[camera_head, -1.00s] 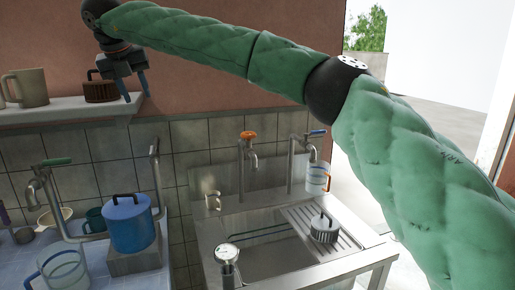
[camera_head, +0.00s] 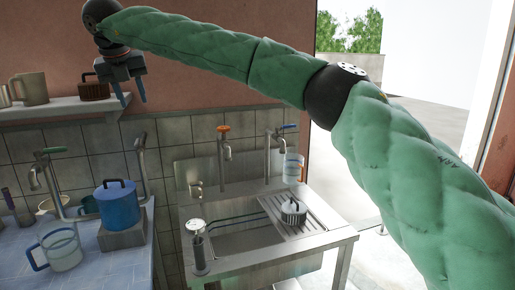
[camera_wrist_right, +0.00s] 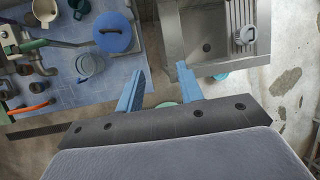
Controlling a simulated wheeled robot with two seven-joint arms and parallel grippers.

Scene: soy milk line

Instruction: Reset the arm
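My right arm, in a green quilted sleeve, crosses the top of the head view from the right. Its gripper (camera_head: 126,96) hangs fingers down in front of the wall shelf. In the right wrist view the two blue fingers (camera_wrist_right: 163,90) stand apart with nothing between them, so it is open and empty. It hangs in the air above the gap between the blue-tiled counter (camera_wrist_right: 98,88) and the sink (camera_wrist_right: 190,25). My left gripper is not in view.
The shelf (camera_head: 60,111) holds mugs (camera_head: 33,88) and a brown lidded pot (camera_head: 94,88). On the counter stand a blue lidded pot (camera_head: 118,205) and a clear mug (camera_head: 62,250). Taps (camera_head: 225,145) rise behind the sink.

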